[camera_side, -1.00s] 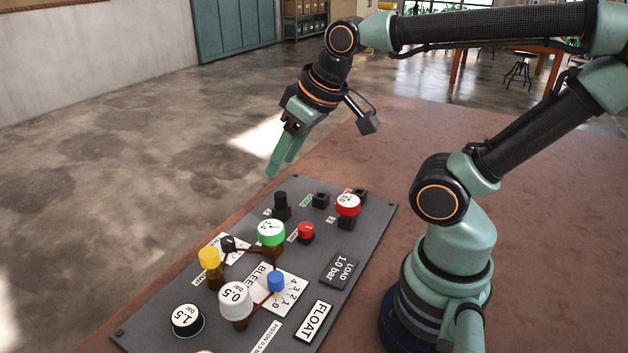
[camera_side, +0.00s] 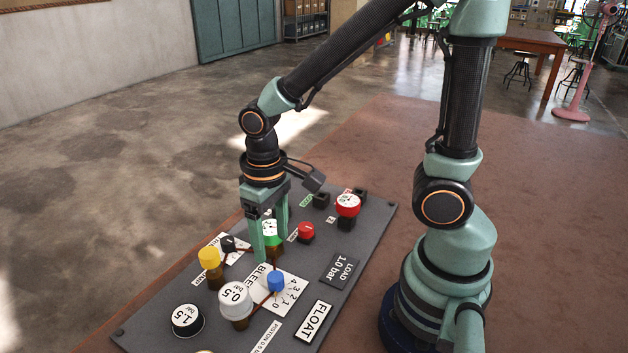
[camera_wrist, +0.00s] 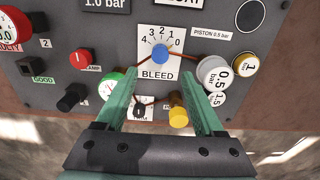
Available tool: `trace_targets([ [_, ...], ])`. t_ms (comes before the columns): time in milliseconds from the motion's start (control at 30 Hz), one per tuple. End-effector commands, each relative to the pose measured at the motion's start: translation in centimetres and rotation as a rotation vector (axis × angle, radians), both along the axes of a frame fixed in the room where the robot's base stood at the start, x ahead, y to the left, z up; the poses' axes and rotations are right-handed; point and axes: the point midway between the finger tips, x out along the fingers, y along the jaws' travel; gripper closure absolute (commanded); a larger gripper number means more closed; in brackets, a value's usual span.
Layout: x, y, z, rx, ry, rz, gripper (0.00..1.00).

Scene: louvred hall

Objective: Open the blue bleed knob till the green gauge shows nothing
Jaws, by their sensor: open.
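The blue bleed knob (camera_side: 276,281) stands on a white BLEED scale card marked 0 to 4. In the wrist view the knob (camera_wrist: 160,53) lies ahead of and between my fingertips, clear of both. I cannot tell its exact setting. My gripper (camera_side: 270,246) is open and empty, pointing down over the panel, up-left of the knob in the side view. The green-rimmed gauge (camera_side: 269,239) is partly hidden behind my fingers. In the wrist view the gauge (camera_wrist: 106,84) shows beside my left finger (camera_wrist: 122,90); its reading is not legible.
A yellow knob (camera_side: 209,258), a black knob (camera_side: 229,243), a red knob (camera_side: 306,231) and a red-rimmed gauge (camera_side: 347,205) also rise from the grey panel (camera_side: 372,222). The LOAD and FLOAT plates lie low.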

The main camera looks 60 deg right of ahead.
Motion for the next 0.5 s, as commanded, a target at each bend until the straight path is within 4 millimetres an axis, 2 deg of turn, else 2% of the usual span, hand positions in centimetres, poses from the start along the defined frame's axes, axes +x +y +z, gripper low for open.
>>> trace_targets([
  [167, -0.1, 0.0, -1.1, -0.001, 0.007, 0.000, 0.30],
  [500, -0.2, 0.0, -5.2, -0.002, 0.008, 0.000, 0.30],
])
